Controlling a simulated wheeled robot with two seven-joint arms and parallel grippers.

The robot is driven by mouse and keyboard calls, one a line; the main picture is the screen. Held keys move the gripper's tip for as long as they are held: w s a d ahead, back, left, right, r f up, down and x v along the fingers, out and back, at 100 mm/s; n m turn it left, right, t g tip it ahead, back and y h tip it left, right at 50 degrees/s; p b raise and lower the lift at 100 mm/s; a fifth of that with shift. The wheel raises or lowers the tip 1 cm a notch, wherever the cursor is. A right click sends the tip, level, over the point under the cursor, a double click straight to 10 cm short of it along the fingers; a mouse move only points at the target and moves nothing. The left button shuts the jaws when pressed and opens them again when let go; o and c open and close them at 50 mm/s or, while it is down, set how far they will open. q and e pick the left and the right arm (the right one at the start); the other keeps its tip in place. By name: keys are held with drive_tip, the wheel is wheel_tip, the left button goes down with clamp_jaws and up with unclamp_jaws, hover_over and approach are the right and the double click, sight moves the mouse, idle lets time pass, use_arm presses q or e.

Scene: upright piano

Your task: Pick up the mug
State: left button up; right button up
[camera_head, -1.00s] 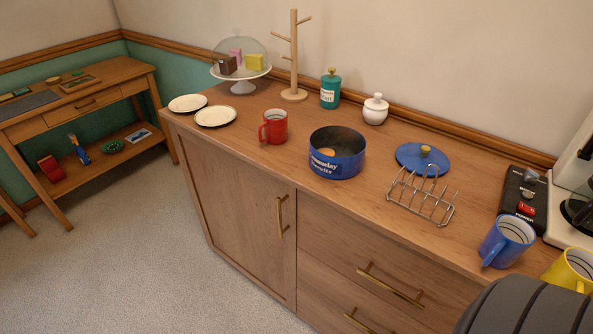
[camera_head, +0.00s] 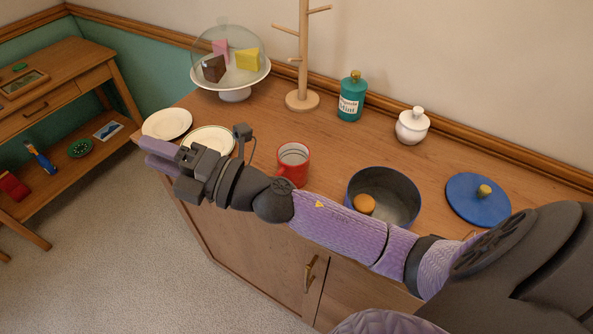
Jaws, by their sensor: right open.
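A red mug (camera_head: 291,166) stands upright on the wooden sideboard, partly hidden at its lower edge by my right arm. My right gripper (camera_head: 152,154) comes in from the right and reaches past the mug to the left, near the plates. Its purple fingers point left, open and with nothing seen between them. The gripper is apart from the mug; my forearm crosses in front of it. The mug's handle does not show clearly. My left gripper is not in view.
A blue pot (camera_head: 391,193) with an orange item inside stands right of the mug. A blue lid (camera_head: 475,203), white jar (camera_head: 412,126), teal canister (camera_head: 351,98), wooden mug tree (camera_head: 303,98), cake dome stand (camera_head: 236,93) and two plates (camera_head: 167,122) are around it.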

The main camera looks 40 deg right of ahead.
drive_tip(key=s+a+f+n+g+y, duration=0.1)
drive_tip(key=a+n+g+y, duration=0.2)
drive_tip(key=n+g, duration=0.75)
drive_tip(key=n+g+h, duration=0.5)
drive_tip(key=n+h, duration=0.3)
drive_tip(key=h, duration=0.9)
hover_over(292, 172)
wheel_tip(292, 172, down, 7)
drive_tip(key=shift+r, duration=0.15)
drive_tip(key=shift+g, duration=0.25)
wheel_tip(292, 172, down, 10)
drive_tip(key=shift+r+b, duration=0.15)
drive_tip(key=shift+b, duration=0.75)
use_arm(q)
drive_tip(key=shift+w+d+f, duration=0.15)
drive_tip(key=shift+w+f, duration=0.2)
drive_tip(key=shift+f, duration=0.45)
use_arm(e)
drive_tip(key=shift+w, duration=0.1)
clamp_jaws()
drive_tip(key=shift+r, duration=0.1)
